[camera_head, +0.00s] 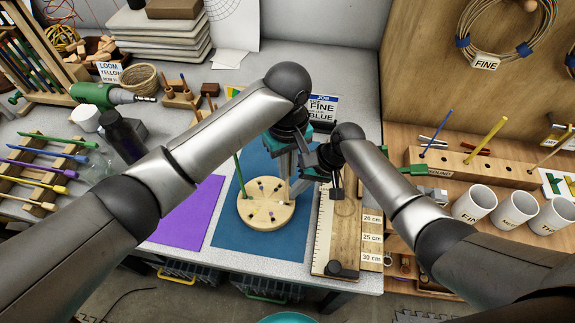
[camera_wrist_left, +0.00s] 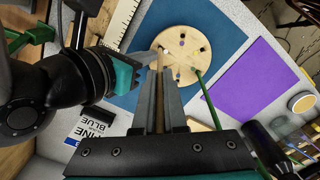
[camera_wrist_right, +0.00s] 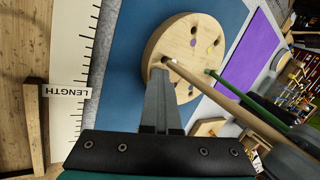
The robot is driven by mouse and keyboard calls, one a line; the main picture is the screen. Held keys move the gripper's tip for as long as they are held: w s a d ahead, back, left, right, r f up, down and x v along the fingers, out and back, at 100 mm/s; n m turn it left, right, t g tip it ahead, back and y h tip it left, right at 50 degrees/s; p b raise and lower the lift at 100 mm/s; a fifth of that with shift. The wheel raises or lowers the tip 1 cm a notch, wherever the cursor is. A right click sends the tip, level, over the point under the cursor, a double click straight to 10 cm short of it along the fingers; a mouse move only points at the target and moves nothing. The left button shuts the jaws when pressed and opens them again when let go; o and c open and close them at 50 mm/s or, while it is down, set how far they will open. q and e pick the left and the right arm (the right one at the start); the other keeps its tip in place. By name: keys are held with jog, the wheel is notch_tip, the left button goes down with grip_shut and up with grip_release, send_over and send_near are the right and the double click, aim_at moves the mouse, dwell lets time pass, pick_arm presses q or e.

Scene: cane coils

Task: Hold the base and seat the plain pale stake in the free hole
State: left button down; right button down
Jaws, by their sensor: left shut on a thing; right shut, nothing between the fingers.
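The round pale wooden base (camera_head: 262,212) lies on the blue mat, with several holes in its top. A green stake (camera_head: 240,178) stands in it near the edge; it also shows in the left wrist view (camera_wrist_left: 208,97).
A wooden length ruler board (camera_head: 325,225) lies right of the blue mat (camera_head: 228,232). A purple mat (camera_head: 190,215) is at the left. White cups (camera_head: 475,204) and a drilled block (camera_head: 480,168) stand at the right. A green drill (camera_head: 105,93) is at the back left.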

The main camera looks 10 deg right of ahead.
pick_arm(q)
jog(key=shift+f, duration=1.6)
pick_arm(e)
jog(key=shift+s+d+f, duration=0.1)
jog(key=shift+s+f, duration=0.1)
jog(key=shift+f, duration=0.05)
pick_arm(q)
jog(key=c, duration=0.9)
grip_release()
notch_tip(320, 180, up, 7)
dwell(0.6)
notch_tip(320, 180, up, 7)
jog(key=p, duration=0.7)
jog(key=shift+f, duration=0.1)
pick_arm(e)
jog(key=r, duration=0.6)
jog(key=shift+w+r, duration=0.2)
jog(key=shift+r, duration=0.1)
jog(key=shift+f, duration=0.1)
